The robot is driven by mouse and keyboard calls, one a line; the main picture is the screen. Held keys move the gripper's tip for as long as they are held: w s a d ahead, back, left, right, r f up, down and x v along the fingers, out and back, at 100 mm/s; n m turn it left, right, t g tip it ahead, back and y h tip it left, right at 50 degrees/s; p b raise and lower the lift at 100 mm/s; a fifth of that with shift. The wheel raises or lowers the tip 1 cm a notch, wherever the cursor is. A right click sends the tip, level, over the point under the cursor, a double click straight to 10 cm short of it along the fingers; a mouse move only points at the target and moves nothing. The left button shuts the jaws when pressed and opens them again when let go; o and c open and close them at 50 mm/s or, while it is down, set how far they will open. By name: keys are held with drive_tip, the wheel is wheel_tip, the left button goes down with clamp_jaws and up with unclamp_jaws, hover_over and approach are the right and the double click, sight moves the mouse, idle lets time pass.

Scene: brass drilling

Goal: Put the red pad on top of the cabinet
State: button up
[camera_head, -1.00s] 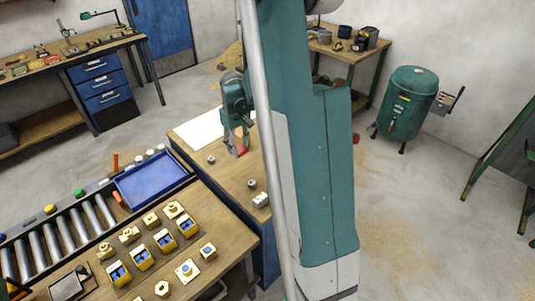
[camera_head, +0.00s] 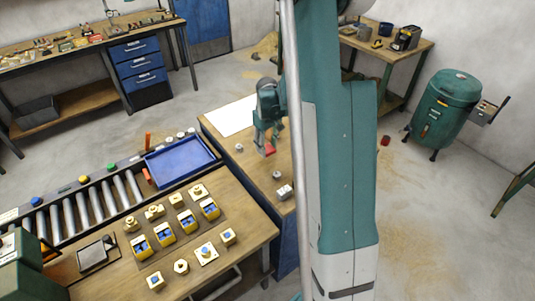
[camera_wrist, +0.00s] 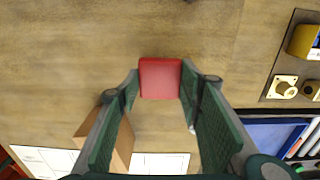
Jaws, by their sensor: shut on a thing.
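My gripper (camera_head: 267,146) is shut on the red pad (camera_head: 270,151), a small flat-faced red block. In the wrist view the red pad (camera_wrist: 160,78) sits between the two green fingertips, with its far face clear of them. My gripper is over the wooden top of a blue-sided cabinet (camera_head: 284,243), in the middle of the head view. The pad appears near that top; whether it touches is not clear. Part of the cabinet is hidden behind my arm.
A white sheet (camera_head: 231,116) and small metal parts (camera_head: 285,191) lie on the same top. A blue tray (camera_head: 180,160) is to the left, beside a roller conveyor (camera_head: 90,206). A front bench holds several brass parts (camera_head: 207,254). A brown block (camera_wrist: 105,133) shows in the wrist view.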

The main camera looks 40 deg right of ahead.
sight(268, 149)
drive_tip(key=shift+f, duration=0.1)
drive_tip(key=shift+f, duration=2)
drive_tip(key=shift+f, duration=0.2)
drive_tip(key=o, duration=0.9)
drive_tip(key=shift+r, duration=0.3)
drive_tip(key=shift+r, duration=5.95)
